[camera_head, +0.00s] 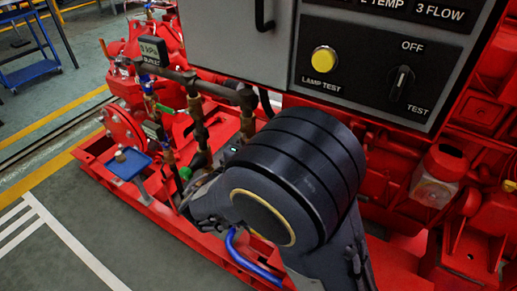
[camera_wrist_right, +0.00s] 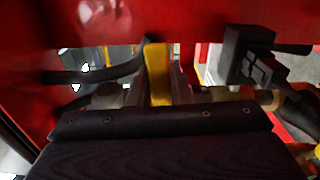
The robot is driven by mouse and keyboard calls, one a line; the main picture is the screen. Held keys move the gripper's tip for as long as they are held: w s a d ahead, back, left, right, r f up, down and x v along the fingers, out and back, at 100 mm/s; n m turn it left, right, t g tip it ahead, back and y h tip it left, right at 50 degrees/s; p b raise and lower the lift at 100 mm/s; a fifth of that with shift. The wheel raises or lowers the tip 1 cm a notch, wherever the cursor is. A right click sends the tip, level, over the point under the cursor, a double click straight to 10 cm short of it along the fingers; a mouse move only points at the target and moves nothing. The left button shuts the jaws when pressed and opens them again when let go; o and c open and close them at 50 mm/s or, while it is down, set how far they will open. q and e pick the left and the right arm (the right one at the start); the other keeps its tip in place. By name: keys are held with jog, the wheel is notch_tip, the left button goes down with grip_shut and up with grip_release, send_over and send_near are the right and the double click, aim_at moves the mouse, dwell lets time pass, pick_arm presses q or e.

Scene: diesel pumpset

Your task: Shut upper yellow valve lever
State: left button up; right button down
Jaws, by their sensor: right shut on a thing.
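The yellow valve lever (camera_wrist_right: 158,72) stands upright in the middle of the right wrist view. My right gripper (camera_wrist_right: 158,92) is shut on it, with a grey finger on either side. In the head view my right arm fills the lower middle and hides the lever and the fingertips. I cannot tell the lever's angle to its pipe. My left gripper is in neither view.
The red pumpset frame surrounds my right arm. Brass and dark pipes with a gauge (camera_head: 153,51) stand left of it. A grey control panel (camera_head: 377,58) overhangs it above. A black hose (camera_wrist_right: 95,73) lies left of the fingers. Open floor is at left.

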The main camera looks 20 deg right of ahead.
jog(key=shift+f, duration=0.15)
dwell(0.3)
jog(key=c, duration=1.3)
grip_release()
jog(key=v, duration=0.7)
jog(key=shift+s+a+p, duration=0.25)
jog(key=shift+a+p, duration=0.05)
jog(key=shift+a, duration=0.05)
